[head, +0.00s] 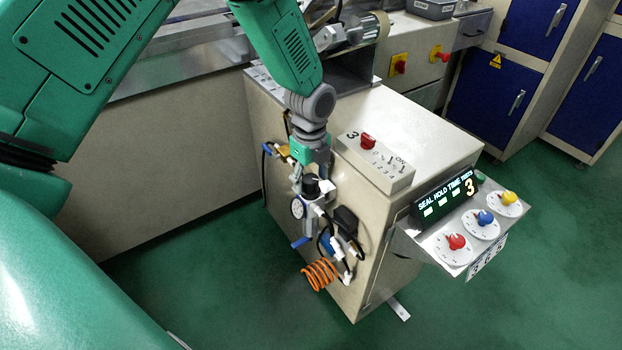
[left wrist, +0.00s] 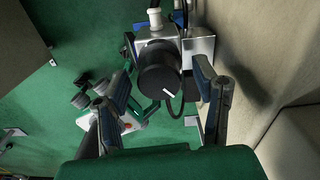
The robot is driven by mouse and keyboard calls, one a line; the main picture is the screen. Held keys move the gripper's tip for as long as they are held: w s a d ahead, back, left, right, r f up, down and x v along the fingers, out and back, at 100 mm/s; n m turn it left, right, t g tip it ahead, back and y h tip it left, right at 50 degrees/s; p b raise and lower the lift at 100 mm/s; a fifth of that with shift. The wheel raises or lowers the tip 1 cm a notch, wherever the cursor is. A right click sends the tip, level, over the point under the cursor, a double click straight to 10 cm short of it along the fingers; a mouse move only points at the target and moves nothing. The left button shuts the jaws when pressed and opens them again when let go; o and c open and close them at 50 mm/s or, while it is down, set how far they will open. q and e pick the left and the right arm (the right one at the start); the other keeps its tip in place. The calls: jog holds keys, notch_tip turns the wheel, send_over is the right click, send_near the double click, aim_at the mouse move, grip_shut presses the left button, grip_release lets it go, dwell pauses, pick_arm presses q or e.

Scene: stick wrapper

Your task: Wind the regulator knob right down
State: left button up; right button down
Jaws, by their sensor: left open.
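The regulator knob (head: 311,184) is black and sits atop the grey regulator on the side of the beige cabinet. In the left wrist view, the knob (left wrist: 164,70) shows a white mark on its face. My left gripper (head: 312,177) is above the knob, pointing down, and partly hides its top. In the left wrist view, the left gripper (left wrist: 163,74) is open, with one finger on each side of the knob. A gap shows beside the knob on the left; whether the right finger touches it I cannot tell. My right gripper is not in view.
A round pressure gauge (head: 298,208), a blue lever (head: 301,242) and an orange coiled hose (head: 320,274) crowd the regulator. A control panel (head: 447,262) with red, blue and yellow dials juts out at right. Green floor (head: 215,275) is clear at left.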

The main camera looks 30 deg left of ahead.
pick_arm(q)
jog(key=c, duration=1.1)
jog(key=shift+c, duration=0.2)
jog(key=shift+r, duration=0.1)
